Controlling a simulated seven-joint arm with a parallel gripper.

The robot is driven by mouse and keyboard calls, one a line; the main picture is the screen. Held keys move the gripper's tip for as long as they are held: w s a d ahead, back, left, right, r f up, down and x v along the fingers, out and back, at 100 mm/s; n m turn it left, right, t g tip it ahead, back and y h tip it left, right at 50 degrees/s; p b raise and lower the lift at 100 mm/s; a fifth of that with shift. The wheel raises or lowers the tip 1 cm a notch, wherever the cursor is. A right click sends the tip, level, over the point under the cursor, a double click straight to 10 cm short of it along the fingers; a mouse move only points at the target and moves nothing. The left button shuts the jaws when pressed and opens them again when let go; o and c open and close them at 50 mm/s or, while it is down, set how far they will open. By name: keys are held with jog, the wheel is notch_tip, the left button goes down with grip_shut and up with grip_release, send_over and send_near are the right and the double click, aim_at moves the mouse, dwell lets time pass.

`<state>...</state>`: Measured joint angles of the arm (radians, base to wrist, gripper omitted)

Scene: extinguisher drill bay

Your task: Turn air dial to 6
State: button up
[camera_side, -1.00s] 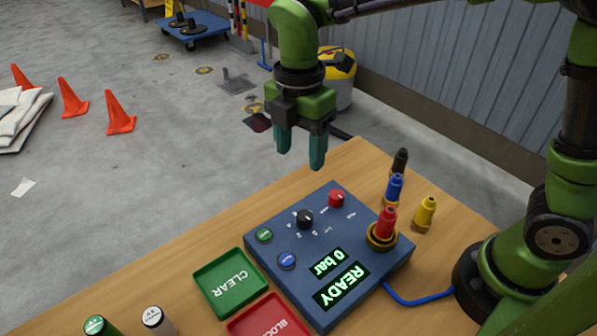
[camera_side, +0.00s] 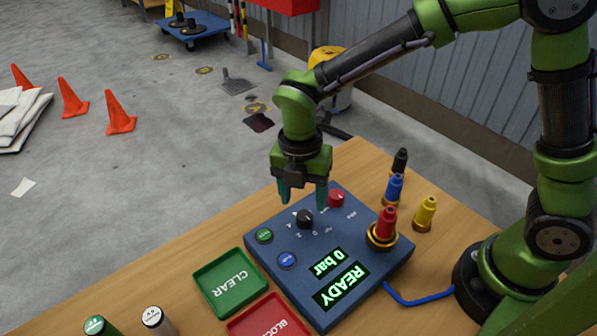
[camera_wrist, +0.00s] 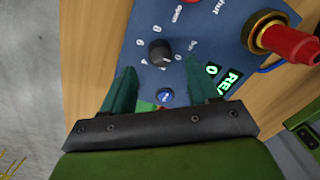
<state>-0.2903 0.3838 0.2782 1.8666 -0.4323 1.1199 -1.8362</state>
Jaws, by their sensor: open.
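The air dial is a black knob (camera_side: 304,218) on the blue control panel (camera_side: 268,223), with white numbers around it. It also shows in the wrist view (camera_wrist: 160,53), just beyond my fingertips and roughly between their lines. Its exact setting is too small to read surely. The display (camera_side: 340,275) on the panel reads "READY" and "0 bar". My gripper (camera_side: 304,202) is open and empty, pointing down above the dial. Its teal fingers also show in the wrist view (camera_wrist: 160,70), apart from each other. I cannot tell that either finger touches the dial.
A red knob (camera_side: 336,198) sits close to the dial. Green (camera_side: 264,236) and blue (camera_side: 287,260) buttons lie on the other side. A red nozzle (camera_side: 386,223) stands at the panel's corner; yellow, blue and black ones stand beyond. Green (camera_side: 230,282) and red trays lie in front.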

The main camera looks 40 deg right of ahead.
aim_at(304, 214)
jog(key=shift+f, duration=2.25)
jog(key=c, duration=1)
jog(key=shift+c, duration=0.2)
jog(key=shift+m, duration=0.3)
